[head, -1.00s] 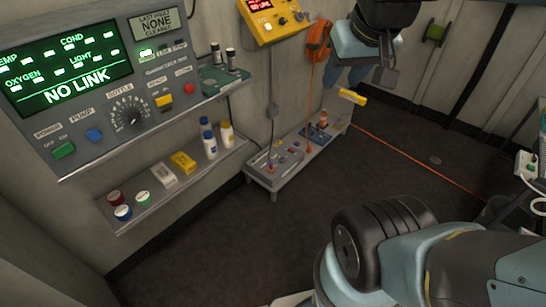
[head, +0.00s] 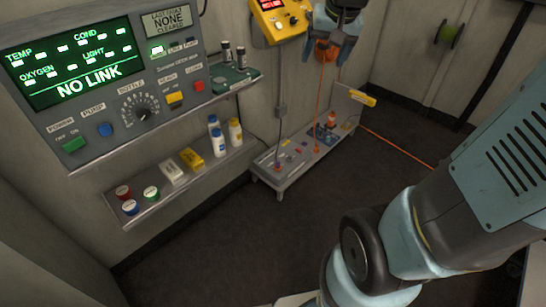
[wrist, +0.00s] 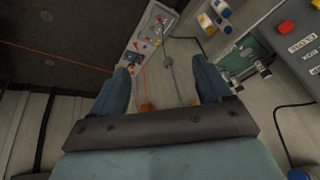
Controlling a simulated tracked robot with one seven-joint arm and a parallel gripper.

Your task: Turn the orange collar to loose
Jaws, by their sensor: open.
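A small orange piece (head: 331,118) stands upright at the far end of the low grey bench (head: 267,172); it may be the orange collar, but its setting is too small to read. An orange cable runs from the wall down to an orange plug (head: 316,149) on the bench. My gripper (head: 338,22) is high by the wall, beside the yellow box and in front of the orange cable coil (head: 325,52). In the wrist view my gripper (wrist: 163,75) is open, its two blue fingers wide apart with nothing between the tips. It is well above the bench, touching nothing there.
A console (head: 110,120) reading "NO LINK" is on the left wall. A shelf (head: 160,205) below it holds bottles, boxes and capped jars. A yellow box (head: 278,18) hangs at the top. A yellow-tagged panel (head: 345,98) rises behind the bench. The floor in front is clear.

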